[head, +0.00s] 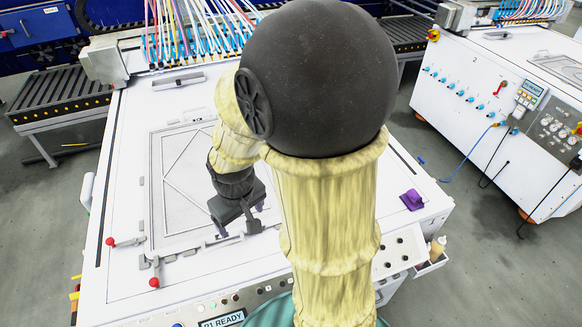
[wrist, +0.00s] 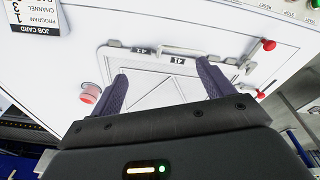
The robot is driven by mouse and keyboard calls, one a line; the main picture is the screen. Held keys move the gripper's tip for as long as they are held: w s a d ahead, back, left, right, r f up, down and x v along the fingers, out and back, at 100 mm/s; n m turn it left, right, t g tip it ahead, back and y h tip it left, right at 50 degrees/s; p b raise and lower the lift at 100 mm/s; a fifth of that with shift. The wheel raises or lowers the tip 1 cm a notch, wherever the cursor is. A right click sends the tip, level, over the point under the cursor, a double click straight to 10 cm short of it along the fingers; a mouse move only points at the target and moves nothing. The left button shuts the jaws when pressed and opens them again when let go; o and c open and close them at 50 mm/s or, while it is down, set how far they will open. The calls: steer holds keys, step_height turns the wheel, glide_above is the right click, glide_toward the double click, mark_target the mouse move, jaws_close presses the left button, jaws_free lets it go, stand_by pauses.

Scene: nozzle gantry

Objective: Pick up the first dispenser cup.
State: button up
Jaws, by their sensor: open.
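A small round red and pink thing (wrist: 90,93) stands on the white table left of the gripper in the wrist view. It may be the dispenser cup, but I cannot tell for certain. The head view does not show it clearly; my arm covers much of that side. My gripper (head: 238,226) is over the framed panel on the table in the head view. In the wrist view my gripper (wrist: 162,72) has its two dark fingers spread wide, with nothing between them. The red thing is outside the fingers.
A white table (head: 125,190) carries the flat frame (head: 165,215) and clamps with red knobs (head: 154,282). A purple block (head: 411,200) sits at the table's right. A small bottle (head: 437,248) stands in a corner tray. Colored hoses (head: 195,30) hang at the back.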

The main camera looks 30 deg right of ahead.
steer(key=w+d+f+n+g+h, duration=0.1)
steer(key=w+d+n+h, duration=0.3)
steer(key=w, duration=0.4)
steer(key=w+d+f+n+g+h+p, duration=0.1)
steer(key=w+d+f+n+g+h, duration=0.1)
steer(key=w, duration=0.6)
steer(key=w+d+f+n+g+h, duration=0.2)
steer(key=w+d+f+n+h, duration=0.2)
steer(key=w+d+n+h, duration=0.2)
steer(key=shift+w+d+n+h+p, duration=0.2)
steer(key=shift+w+n+h+p, duration=0.15)
steer(key=shift+w+n, duration=0.75)
steer(key=shift+w+m, duration=0.15)
steer(key=shift+m, duration=0.15)
steer(key=p+x, duration=0.4)
steer(key=x, duration=0.7)
steer(key=shift+d+f, duration=0.1)
steer(key=shift+d, duration=0.2)
steer(key=shift+d+f, duration=0.15)
steer(key=shift+f, duration=0.05)
steer(key=shift+r, duration=0.1)
